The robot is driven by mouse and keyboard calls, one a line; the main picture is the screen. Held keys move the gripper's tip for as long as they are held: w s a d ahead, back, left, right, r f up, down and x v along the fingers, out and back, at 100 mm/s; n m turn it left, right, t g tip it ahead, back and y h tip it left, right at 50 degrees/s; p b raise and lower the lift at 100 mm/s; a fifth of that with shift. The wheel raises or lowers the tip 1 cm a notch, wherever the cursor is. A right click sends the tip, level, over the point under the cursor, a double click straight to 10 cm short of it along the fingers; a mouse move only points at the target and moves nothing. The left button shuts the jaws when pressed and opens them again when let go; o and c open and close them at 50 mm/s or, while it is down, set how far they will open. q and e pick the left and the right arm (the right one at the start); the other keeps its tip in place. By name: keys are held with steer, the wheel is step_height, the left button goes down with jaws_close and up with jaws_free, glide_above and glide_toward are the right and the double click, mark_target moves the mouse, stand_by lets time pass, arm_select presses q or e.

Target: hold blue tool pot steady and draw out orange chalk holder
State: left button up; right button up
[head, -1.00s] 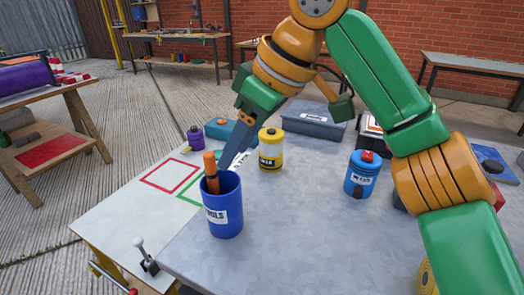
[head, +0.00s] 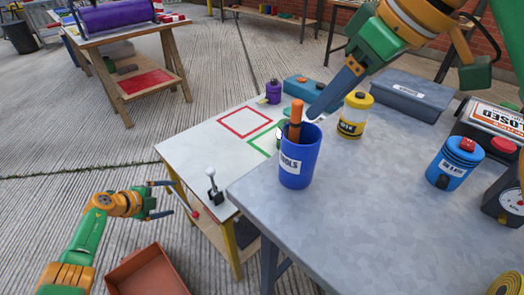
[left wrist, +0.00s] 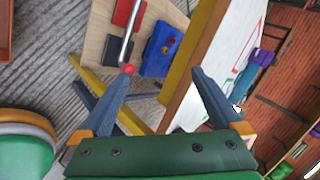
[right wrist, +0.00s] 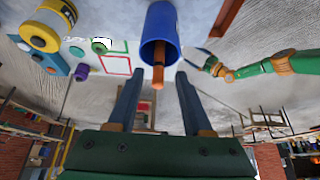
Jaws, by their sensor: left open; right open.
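The blue tool pot (head: 299,166), labelled "TOOLS", stands upright on the grey table near its left front corner. The orange chalk holder (head: 296,115) stands in it, its upper part sticking out above the rim. My right gripper (head: 314,112) is open just behind the holder. In the right wrist view the holder (right wrist: 158,77) shows between the two fingertips, with no finger visibly touching it; the pot (right wrist: 160,24) is beyond. My left gripper (head: 171,199) is open and empty, low and left of the tables, away from the pot.
A lever with a white knob (head: 211,186) stands on the low table's front edge, between my left gripper and the pot. A reddish bin (head: 147,274) is on the floor.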

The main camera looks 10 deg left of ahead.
mark_target(298, 161)
arm_select(q)
steer(key=w+d+r+m+h, duration=0.1)
steer(key=d+r+m, duration=0.1)
steer(key=r, duration=0.1)
steer(key=w+d+r+m+h, duration=0.1)
steer(key=w+d+r+m, duration=0.1)
steer(key=r+m, duration=0.1)
steer(key=w+d+r+m, duration=0.1)
steer(key=d+r+m, duration=0.1)
steer(key=d+r, duration=0.1)
steer(key=shift+w+r+m+h, duration=0.15)
steer(key=shift+w+m+h, duration=0.05)
steer(key=shift+m+h, duration=0.2)
steer(key=s+d+r+m+g+h, duration=0.2)
steer(key=d+r+m, duration=0.4)
steer(key=d+m, duration=0.1)
steer(key=s+d+r+m+g+h, duration=0.2)
steer(key=s+d+r+m+h, duration=0.1)
steer(key=d+r+m, duration=0.3)
steer(key=s+d+r+m+g+h, duration=0.2)
steer(key=d+r+m, duration=0.4)
steer(key=d+m, duration=0.4)
steer(key=shift+s+d+m+h, duration=0.25)
steer(key=shift+s+m+h, duration=0.45)
steer(key=shift+m, duration=0.6)
steer(key=x, duration=0.7)
steer(key=shift+a, duration=0.1)
steer(key=c, duration=1.5)
steer(key=shift+o, duration=0.2)
